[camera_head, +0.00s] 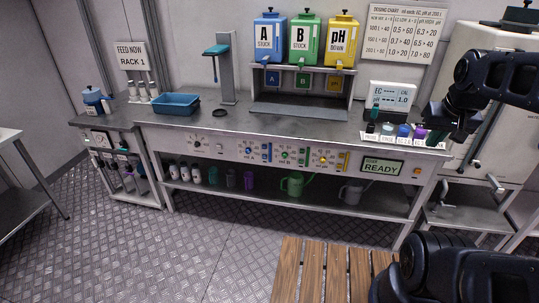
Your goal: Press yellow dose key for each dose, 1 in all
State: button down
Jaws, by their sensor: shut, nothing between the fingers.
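The yellow dosing controls sit on the front panel of the bench, right of the blue and green sets. They include a yellow round control (323,159) and an upright yellow bar (346,162); which part is the dose key is too small to tell. A green display (381,168) to their right reads READY. The yellow pH down tank (343,40) stands on the shelf above. My gripper (433,137) is shut and empty, low over the right end of the bench, right of the yellow controls and apart from them. Its fingertips are small and dark.
Small bottles (403,131) stand close to my gripper, with a white meter (392,95) behind them. A blue tray (175,104) and a grey stand (227,75) are left. A slatted wooden surface (325,270) lies in front.

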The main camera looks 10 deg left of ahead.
aim_at(342, 171)
jog(key=shift+w, duration=0.1)
jog(key=w+f+n+t, duration=0.2)
jog(key=w+f+n, duration=0.25)
jog(key=w, duration=1.05)
jog(key=w+f+n+t, duration=0.1)
jog(key=w+f+n, duration=0.4)
jog(key=w, duration=0.9)
jog(key=w+a+f+n+t+y, duration=0.1)
jog(key=w+a+f+n, duration=0.1)
jog(key=w+f, duration=0.45)
jog(key=w+a+f+n+t+y, duration=0.1)
jog(key=w+a+f+n, duration=0.15)
jog(key=w+f, duration=0.4)
jog(key=s+a+f+n+y, duration=0.1)
jog(key=a+f+n+y, duration=0.2)
jog(key=f, duration=1.1)
jog(key=s+a+f+n+y, duration=0.1)
jog(key=a+f+n+y, duration=0.2)
jog(key=f, duration=1.1)
jog(key=shift+s+a+f+n, duration=0.15)
jog(key=shift+a+f+n, duration=0.25)
jog(key=shift+a+n, duration=1)
jog(key=shift+a+m, duration=0.25)
jog(key=shift+m, duration=0.05)
jog(key=shift+w, duration=4.4)
